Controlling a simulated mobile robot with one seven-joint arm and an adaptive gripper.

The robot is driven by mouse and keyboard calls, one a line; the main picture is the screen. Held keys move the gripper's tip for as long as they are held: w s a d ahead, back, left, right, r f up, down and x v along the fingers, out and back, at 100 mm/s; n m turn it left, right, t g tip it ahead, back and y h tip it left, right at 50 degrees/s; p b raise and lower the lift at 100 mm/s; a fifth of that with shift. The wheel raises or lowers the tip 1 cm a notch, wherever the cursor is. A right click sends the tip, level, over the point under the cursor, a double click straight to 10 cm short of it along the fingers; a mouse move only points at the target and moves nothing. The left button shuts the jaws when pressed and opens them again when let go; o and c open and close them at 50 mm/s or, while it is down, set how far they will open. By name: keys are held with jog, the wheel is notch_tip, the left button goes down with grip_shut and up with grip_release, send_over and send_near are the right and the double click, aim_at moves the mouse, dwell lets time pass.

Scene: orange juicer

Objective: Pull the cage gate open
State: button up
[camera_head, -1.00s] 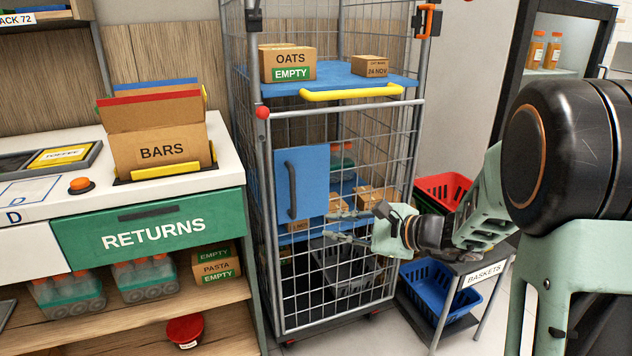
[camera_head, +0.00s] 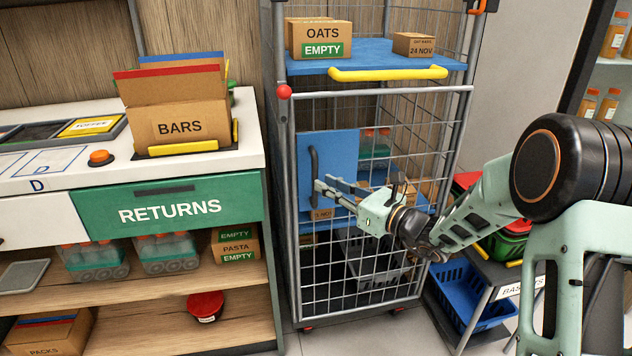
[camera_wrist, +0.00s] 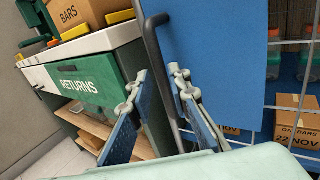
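The cage gate (camera_head: 384,286) is the wire-mesh front of a grey roll cage and looks closed. It carries a blue panel (camera_head: 337,162) with a dark vertical handle (camera_head: 314,174) near its left edge. My gripper (camera_head: 318,190) is in front of the panel, close to the handle's lower part. In the wrist view, my gripper's two fingers (camera_wrist: 154,92) are apart, and the handle (camera_wrist: 157,65) runs between them in the picture. I cannot tell whether either finger touches it.
A yellow bar (camera_head: 388,74) and a red knob (camera_head: 284,92) are at the gate's top. The RETURNS counter (camera_head: 168,209) stands just left of the cage. A blue basket (camera_head: 462,295) on a stand is at the right. Some floor shows in front.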

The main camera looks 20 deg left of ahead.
aim_at(315, 202)
jog(key=x, duration=0.5)
jog(key=shift+b, duration=0.4)
grip_shut()
